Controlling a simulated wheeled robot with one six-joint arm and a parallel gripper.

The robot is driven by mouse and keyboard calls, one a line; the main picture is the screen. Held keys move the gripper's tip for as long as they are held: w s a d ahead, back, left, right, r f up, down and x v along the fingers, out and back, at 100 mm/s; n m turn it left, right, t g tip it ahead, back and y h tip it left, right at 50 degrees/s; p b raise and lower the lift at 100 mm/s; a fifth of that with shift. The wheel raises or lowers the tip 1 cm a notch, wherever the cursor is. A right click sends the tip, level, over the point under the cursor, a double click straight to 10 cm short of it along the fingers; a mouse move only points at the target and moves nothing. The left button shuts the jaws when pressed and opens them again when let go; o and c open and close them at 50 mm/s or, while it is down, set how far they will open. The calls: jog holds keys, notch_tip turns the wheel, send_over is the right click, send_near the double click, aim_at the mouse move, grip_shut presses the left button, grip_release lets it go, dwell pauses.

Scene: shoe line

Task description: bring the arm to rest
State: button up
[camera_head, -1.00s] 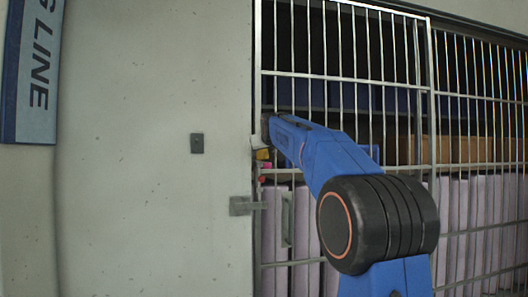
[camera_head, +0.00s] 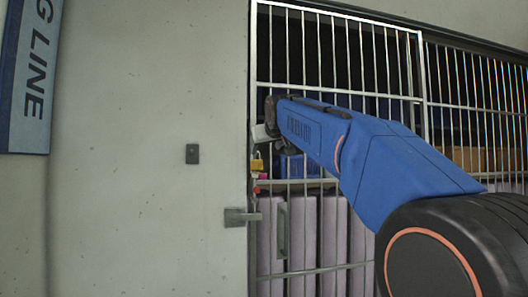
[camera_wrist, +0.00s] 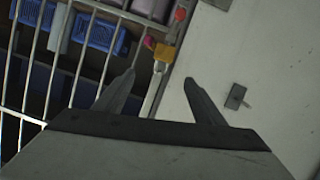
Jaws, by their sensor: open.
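My gripper (camera_wrist: 163,100) is open in the wrist view, its two dark fingers spread apart. A yellow padlock (camera_wrist: 165,52) shows beyond the gap between the fingertips, with pink and red pieces beside it. I see nothing held between the fingers. In the head view my blue arm reaches from the lower right towards the edge of the barred gate (camera_head: 330,90). The fingers are mostly hidden there behind the arm's end. The yellow padlock also shows in the head view (camera_head: 257,163), just below and left of the arm's end.
A pale wall (camera_head: 120,150) with a small dark plate (camera_head: 192,154) fills the left. A metal latch (camera_head: 240,217) sits at the gate's edge. Behind the bars are pale upright boxes (camera_head: 305,240) and blue crates (camera_wrist: 103,35). A blue sign (camera_head: 28,75) hangs at upper left.

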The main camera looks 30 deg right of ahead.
jog(key=s+a+f+g+y, duration=0.1)
jog(key=s+a+f+g, duration=0.2)
jog(key=s+f, duration=1)
jog(key=s+a+f+n+g+y, duration=0.1)
jog(key=s+a+f, duration=0.8)
jog(key=f, duration=1.5)
jog(key=s+a+f+g+y, duration=0.3)
jog(key=s+a+f+g, duration=0.2)
jog(key=s+f, duration=1.1)
notch_tip(320, 180, down, 2)
jog(key=shift+s+a+f, duration=0.15)
jog(key=shift+s+a, duration=0.25)
jog(key=shift+a, duration=0.2)
